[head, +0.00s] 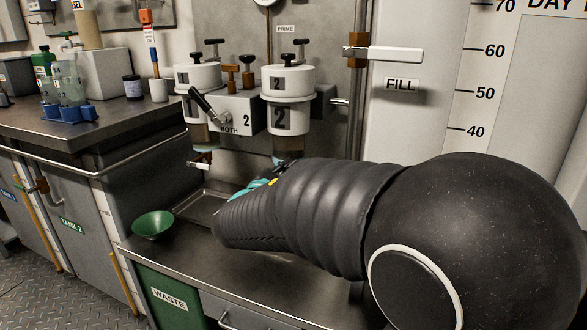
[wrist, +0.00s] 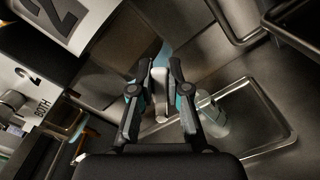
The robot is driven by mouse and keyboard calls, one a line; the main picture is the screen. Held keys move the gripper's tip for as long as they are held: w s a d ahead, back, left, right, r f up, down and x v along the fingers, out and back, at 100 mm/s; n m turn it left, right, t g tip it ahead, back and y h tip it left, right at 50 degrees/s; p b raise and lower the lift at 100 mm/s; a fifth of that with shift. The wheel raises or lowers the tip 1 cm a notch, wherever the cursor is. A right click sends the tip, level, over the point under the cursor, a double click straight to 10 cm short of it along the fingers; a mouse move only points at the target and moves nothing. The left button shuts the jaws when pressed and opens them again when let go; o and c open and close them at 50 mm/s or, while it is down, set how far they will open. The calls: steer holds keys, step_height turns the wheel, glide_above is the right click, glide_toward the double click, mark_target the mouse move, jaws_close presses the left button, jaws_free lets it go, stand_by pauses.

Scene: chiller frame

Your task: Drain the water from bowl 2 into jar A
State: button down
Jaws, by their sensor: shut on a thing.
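Bowl 2 (head: 287,144) hangs below the housing marked 2, with a brownish lower part. My arm hides what is beneath it in the head view. In the wrist view my gripper (wrist: 160,72) is shut on a pale drain lever (wrist: 160,82) below the bowl. A clear jar (wrist: 212,121) stands in the metal tray under it, partly behind the right finger. No letter is readable on it, so I cannot tell whether it is jar A. The water level cannot be made out.
Bowl 1's drain cock (head: 199,165) is left of bowl 2. A black selector lever (head: 209,105) sits between the housings. A green funnel-like bowl (head: 153,224) rests at the bench's left front. Clear containers in a blue rack (head: 68,112) stand on the left counter.

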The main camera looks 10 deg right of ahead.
steer(key=n+p, duration=0.1)
steer(key=a+n+p, duration=0.1)
steer(key=n, duration=0.1)
steer(key=w+r+n+p, duration=0.1)
steer(key=shift+a+n, duration=0.35)
steer(key=shift+n, duration=0.05)
steer(key=shift+w+a+n+p, duration=0.25)
steer(key=shift+a+n+p, duration=0.05)
steer(key=shift+n+p, duration=0.75)
steer(key=shift+w+a+n+p, duration=0.25)
steer(key=shift+a+n+p, duration=0.05)
steer(key=shift+n+p, duration=0.7)
steer(key=shift+f, duration=0.1)
steer(key=shift+a, duration=0.1)
steer(key=c, duration=1.1)
jaws_free()
steer(key=shift+w+a, duration=0.1)
glide_toward(280, 157)
steer(key=v, duration=0.5)
steer(key=shift+s+a, duration=0.2)
steer(key=shift+s, duration=0.05)
